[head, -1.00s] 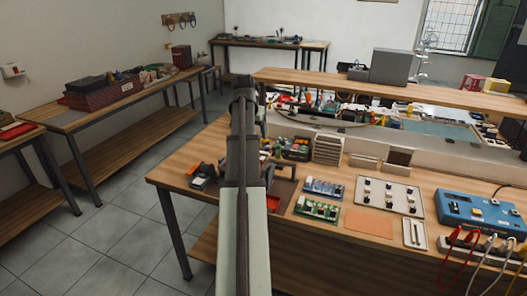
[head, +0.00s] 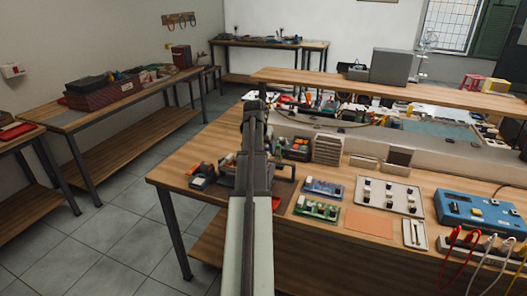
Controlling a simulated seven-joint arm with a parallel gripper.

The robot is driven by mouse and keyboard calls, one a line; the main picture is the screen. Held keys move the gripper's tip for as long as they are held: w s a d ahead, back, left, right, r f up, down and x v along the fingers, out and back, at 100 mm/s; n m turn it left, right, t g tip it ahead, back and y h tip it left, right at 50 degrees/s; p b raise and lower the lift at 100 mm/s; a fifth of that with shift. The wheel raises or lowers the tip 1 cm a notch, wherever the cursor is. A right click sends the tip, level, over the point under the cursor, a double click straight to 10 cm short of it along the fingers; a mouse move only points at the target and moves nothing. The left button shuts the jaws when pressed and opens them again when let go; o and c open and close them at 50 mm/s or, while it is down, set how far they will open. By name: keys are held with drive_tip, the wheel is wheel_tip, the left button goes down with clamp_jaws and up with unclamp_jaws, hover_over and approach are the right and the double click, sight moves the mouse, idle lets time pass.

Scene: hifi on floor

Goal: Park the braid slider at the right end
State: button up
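I cannot make out a braid slider for certain. A small white plate (head: 414,234) with narrow upright marks lies near the bench's front edge, right of an orange mat; its details are too small to read. A pale panel (head: 389,196) with several dark knobs or switches lies behind it. My arm rises from the bottom middle of the head view, with its dark joint over the left part of the bench. My gripper does not show; the arm seems to hide it.
The wooden bench (head: 335,238) also holds a blue instrument box (head: 480,213) with red and white leads, green and blue circuit boards (head: 316,207), an orange mat (head: 369,222) and parts bins (head: 297,148). A raised shelf (head: 380,90) spans the back. Tiled floor lies left.

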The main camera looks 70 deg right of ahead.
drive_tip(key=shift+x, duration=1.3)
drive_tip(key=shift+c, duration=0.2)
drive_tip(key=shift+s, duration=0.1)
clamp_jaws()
